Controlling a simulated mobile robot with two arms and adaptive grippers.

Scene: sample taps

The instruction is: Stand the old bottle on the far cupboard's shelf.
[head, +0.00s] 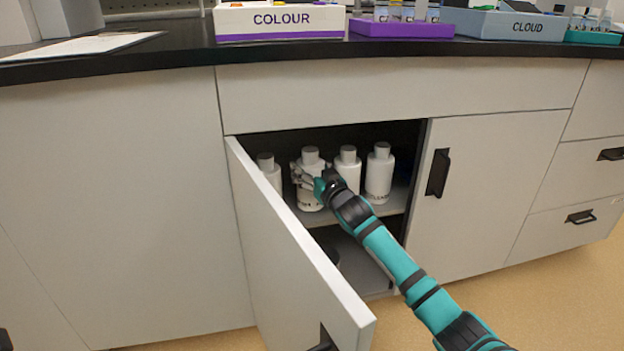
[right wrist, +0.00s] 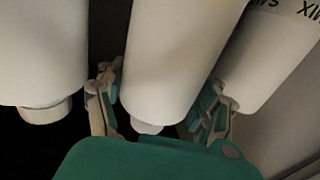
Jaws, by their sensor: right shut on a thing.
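My right gripper (head: 312,180) reaches into the open cupboard and is shut on a white bottle (head: 311,158), one finger on each side. The bottle is upright at the upper shelf (head: 395,203); I cannot tell whether its base touches. Its label is partly hidden by the gripper, so I cannot read whether it is the old one. In the right wrist view the held bottle (right wrist: 175,55) sits between the two fingers (right wrist: 155,108), with a white bottle on either side. My left gripper is not in view.
Similar white bottles stand beside the held one: one to its left (head: 268,170), two to its right (head: 348,168) (head: 380,172). The cupboard door (head: 285,240) swings out at left. The right door (head: 490,185) is shut. The black counter (head: 180,58) above carries labelled trays.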

